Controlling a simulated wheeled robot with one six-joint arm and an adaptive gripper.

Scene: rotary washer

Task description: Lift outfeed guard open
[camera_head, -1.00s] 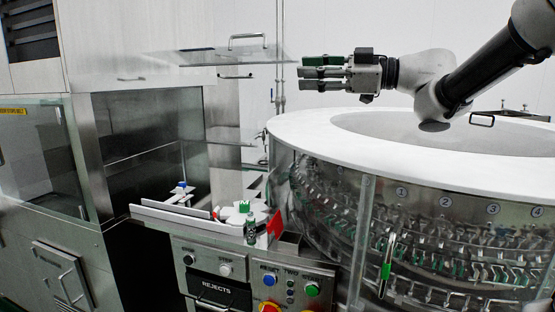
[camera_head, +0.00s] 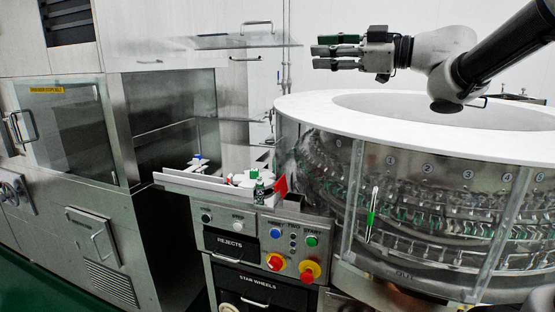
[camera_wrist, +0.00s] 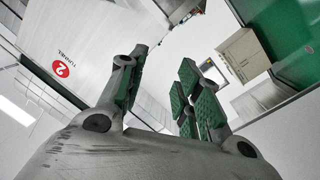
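A clear panel (camera_head: 225,42) with a metal bar handle (camera_head: 258,24) on its upper side stands out nearly level above the open outfeed bay (camera_head: 165,125). It looks like the outfeed guard, in a raised position. My gripper (camera_head: 318,51) is at upper right, level with the panel and just right of its edge in the picture, pointing left. I cannot tell the depth between them. In the wrist view my gripper (camera_wrist: 160,62) has its green-padded fingers apart with nothing between them. The panel is not clearly visible in the wrist view.
The round washer (camera_head: 420,135) with a white rim fills the right side. A control panel (camera_head: 290,240) with buttons and red knobs stands in front. Green floor (camera_head: 40,275) shows lower left.

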